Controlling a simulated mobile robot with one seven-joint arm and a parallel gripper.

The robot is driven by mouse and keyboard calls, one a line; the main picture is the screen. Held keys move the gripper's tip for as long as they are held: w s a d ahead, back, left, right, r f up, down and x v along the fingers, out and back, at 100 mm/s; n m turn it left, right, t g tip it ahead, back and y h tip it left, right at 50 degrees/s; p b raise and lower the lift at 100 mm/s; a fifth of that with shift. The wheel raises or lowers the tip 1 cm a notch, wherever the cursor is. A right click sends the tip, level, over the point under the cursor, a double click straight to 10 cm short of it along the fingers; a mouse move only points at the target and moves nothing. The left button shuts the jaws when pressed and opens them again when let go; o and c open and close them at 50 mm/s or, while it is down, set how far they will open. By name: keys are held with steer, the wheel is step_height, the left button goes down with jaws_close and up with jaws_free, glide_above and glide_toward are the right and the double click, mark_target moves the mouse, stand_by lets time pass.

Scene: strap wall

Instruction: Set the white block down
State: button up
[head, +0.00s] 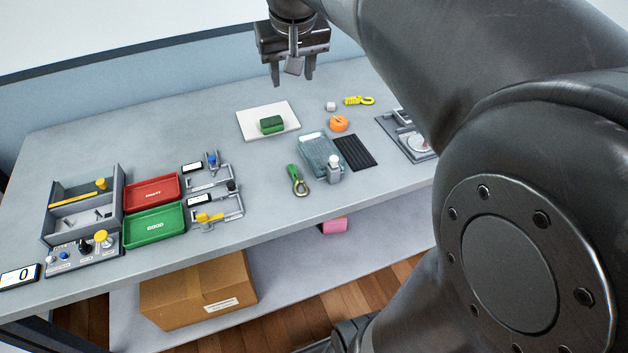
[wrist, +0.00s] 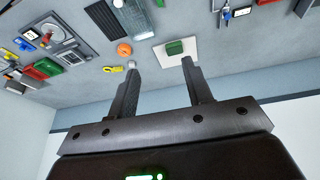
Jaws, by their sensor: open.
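A small white block (head: 330,106) sits on the grey table, towards the back right, beside a yellow hook and an orange item. In the wrist view the white block (wrist: 131,64) shows just at the tip of the left finger, partly covered by it. My gripper (head: 293,77) is open and raised well above the back of the table, up and to the left of the block. In the wrist view my gripper (wrist: 160,66) has its fingers wide apart with nothing held between them.
Near the block are a yellow hook (head: 358,100), an orange item (head: 339,123), a white board (head: 252,121) bearing a green block (head: 272,125), a clear tray (head: 320,155) and a dark ribbed mat (head: 355,153). Red (head: 152,192) and green (head: 154,226) trays stand left. The table's middle left is clear.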

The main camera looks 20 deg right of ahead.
steer(key=s+a+f, duration=0.1)
steer(key=s+f, duration=0.4)
steer(key=s, duration=0.4)
steer(key=s+a+f+t, duration=0.1)
steer(key=s+a+f, duration=0.1)
steer(key=s+f, duration=0.3)
steer(key=s, duration=0.4)
steer(key=shift+s+n+y, duration=0.4)
